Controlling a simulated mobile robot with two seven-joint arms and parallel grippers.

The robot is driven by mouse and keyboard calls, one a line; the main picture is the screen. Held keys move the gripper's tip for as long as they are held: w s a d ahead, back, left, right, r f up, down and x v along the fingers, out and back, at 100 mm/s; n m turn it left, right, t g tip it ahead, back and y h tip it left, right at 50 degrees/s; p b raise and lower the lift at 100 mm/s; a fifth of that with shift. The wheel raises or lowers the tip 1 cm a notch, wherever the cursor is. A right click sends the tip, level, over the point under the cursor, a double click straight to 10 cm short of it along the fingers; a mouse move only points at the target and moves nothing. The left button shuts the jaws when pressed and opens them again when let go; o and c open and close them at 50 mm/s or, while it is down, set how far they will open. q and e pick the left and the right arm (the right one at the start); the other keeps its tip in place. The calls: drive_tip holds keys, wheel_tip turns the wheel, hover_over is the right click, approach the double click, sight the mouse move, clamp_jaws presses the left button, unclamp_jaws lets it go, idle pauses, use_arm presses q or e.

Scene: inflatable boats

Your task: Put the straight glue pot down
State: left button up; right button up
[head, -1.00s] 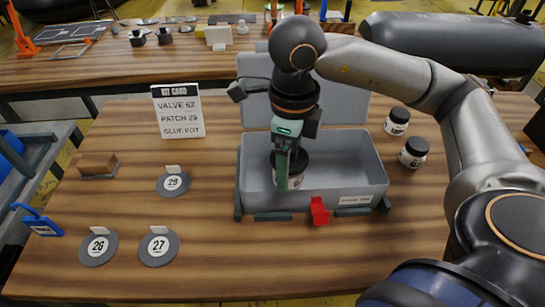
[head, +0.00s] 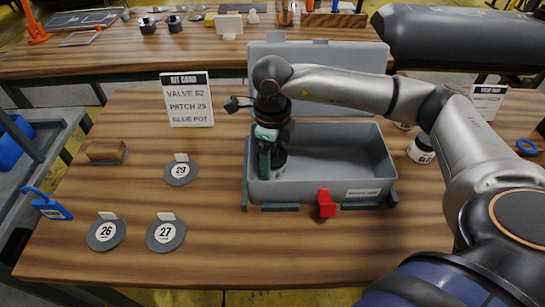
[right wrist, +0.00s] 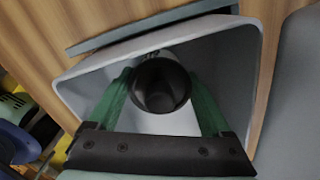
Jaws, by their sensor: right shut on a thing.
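My right gripper (head: 267,162) points down into the left end of the open grey kit box (head: 345,190) and is shut on the pot. The pot is inside the box walls; I cannot tell whether it touches the floor. The kit card (head: 188,100) reads valve 62, patch 29, glue pot. My left gripper is not in view.
Patch discs 29 (head: 180,171), 26 (head: 106,233) and 27 (head: 165,234) lie left of the box. Another pot (head: 421,149) stands to its right, with a second partly hidden behind my arm. The box has a red latch (head: 326,204) and a raised lid (head: 340,70).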

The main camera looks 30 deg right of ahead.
drive_tip(key=shift+f, duration=0.15)
drive_tip(key=o, duration=1.3)
wheel_tip(320, 180, up, 12)
drive_tip(key=shift+r+p, duration=0.25)
drive_tip(key=shift+p, duration=0.05)
